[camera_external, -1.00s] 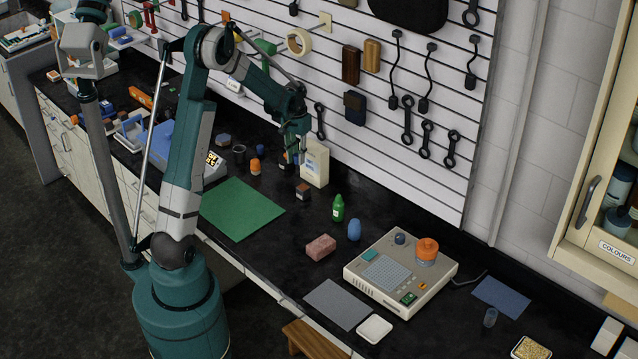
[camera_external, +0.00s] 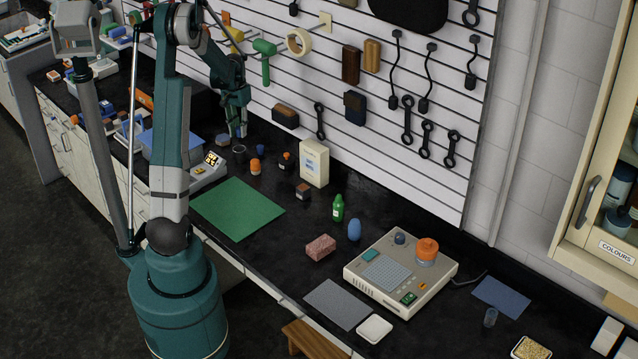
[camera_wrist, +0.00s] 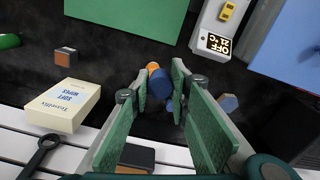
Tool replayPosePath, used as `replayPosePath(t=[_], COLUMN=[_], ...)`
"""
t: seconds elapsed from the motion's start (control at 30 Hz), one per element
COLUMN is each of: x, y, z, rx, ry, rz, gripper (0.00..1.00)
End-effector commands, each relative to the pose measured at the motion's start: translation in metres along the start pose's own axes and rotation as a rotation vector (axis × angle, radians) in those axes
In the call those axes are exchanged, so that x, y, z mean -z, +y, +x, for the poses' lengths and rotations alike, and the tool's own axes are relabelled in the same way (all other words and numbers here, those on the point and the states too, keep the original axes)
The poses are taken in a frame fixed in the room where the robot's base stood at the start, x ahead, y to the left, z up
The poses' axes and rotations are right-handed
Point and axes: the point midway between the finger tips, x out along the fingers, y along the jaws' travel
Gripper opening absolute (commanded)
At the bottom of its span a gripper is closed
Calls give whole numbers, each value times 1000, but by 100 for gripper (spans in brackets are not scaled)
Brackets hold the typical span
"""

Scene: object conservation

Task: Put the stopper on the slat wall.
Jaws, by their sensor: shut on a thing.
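My gripper (camera_external: 237,128) is left of the white carton, in front of the lower slat wall and above the bench. In the wrist view, its green fingers (camera_wrist: 160,83) are closed around a short dark blue cylinder (camera_wrist: 160,84), which looks like the stopper. The cylinder is held at the fingertips with the bench below it. I cannot make it out in the external view. The white slat wall (camera_external: 400,180) runs along the back of the bench; its lower part also shows in the wrist view (camera_wrist: 14,143).
Tools and blocks hang on the wall, including a brown block (camera_external: 285,115), a black spanner (camera_external: 320,120) and a green mallet (camera_external: 264,60). On the bench stand a white carton (camera_external: 314,163), an orange jar (camera_external: 255,167) and a dark cup (camera_external: 239,154). The green mat (camera_external: 238,208) is clear.

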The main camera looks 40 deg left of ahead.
Motion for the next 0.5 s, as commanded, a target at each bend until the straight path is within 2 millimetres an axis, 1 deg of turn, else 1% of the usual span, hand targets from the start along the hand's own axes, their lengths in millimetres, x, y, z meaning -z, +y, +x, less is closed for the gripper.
replayPosePath(t=[0.03,0.07,0.1,0.5], x=[4,7,14,72], y=[-18,-28,-43,-143], z=[2,3,6,39], rx=[0,0,0,-1], ry=[0,0,1,2], rz=[-20,-31,-50,-197], gripper=[8,8,8,8])
